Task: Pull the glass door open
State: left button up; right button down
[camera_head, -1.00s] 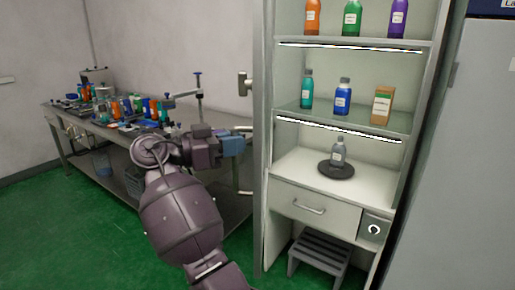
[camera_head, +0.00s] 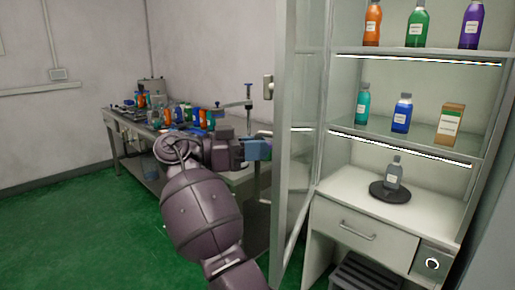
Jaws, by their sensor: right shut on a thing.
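The glass door (camera_head: 307,150) has a pale frame and stands swung open at the left side of the cabinet. Its pane shows at a slant, with the free edge towards me. A small grey fitting (camera_head: 268,87) sticks out on the door's left side. My right gripper (camera_head: 260,150), with blue-grey fingers, is at the door's outer side below that fitting, shut on the door handle. The handle is mostly hidden by the fingers. My left gripper is out of view.
The open cabinet holds bottles, a carton (camera_head: 449,124) and a small bottle (camera_head: 393,173) on a dark round plate. A drawer (camera_head: 358,227) and a dark step stool (camera_head: 362,276) are below. A cluttered bench (camera_head: 130,128) stands behind my arm. Green floor is clear at left.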

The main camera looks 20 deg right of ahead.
jog(key=c, duration=1.1)
grip_release()
jog(key=shift+d, duration=0.15)
jog(key=shift+c, duration=0.2)
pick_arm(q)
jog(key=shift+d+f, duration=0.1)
